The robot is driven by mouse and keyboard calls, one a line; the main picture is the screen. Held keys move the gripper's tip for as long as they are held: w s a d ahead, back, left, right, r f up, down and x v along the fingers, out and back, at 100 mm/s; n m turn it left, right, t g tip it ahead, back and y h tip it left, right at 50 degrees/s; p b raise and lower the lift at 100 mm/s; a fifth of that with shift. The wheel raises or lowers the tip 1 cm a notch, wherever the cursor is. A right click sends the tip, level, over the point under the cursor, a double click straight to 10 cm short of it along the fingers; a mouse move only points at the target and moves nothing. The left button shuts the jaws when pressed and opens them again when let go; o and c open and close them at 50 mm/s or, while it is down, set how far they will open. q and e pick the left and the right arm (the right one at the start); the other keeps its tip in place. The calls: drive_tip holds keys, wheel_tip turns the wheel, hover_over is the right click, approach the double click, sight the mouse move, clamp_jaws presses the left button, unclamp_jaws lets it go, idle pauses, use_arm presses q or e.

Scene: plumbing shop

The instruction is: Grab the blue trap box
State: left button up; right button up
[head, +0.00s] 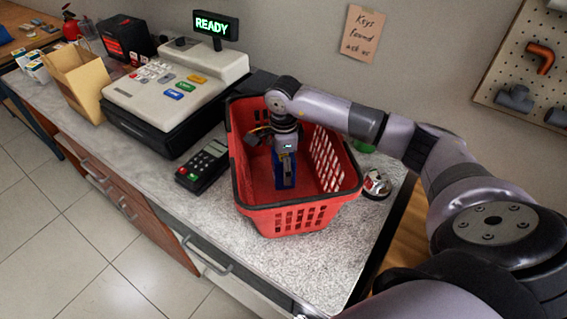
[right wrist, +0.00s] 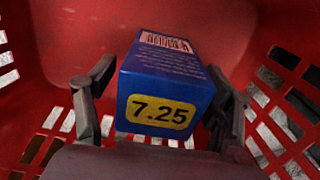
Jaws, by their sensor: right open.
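The blue trap box (right wrist: 165,90) stands inside the red shopping basket (head: 290,219). In the right wrist view it shows a yellow 7.25 price label on its near face and a barcode on top. My right gripper (right wrist: 160,97) reaches down into the basket with its jaws open. One finger is on each side of the box; I cannot tell whether either touches it. In the head view the gripper (head: 287,182) hides most of the box, leaving blue edges visible. My left gripper is not in view.
The basket's slotted walls closely surround the gripper. On the counter (head: 215,220), a card terminal (head: 202,167) and cash register (head: 170,92) stand to the left. A small metallic bell-like object (head: 376,184) is right of the basket. A paper bag (head: 77,82) is farther left.

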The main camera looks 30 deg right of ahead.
drive_tip(key=shift+f, duration=0.15)
drive_tip(key=c, duration=1.4)
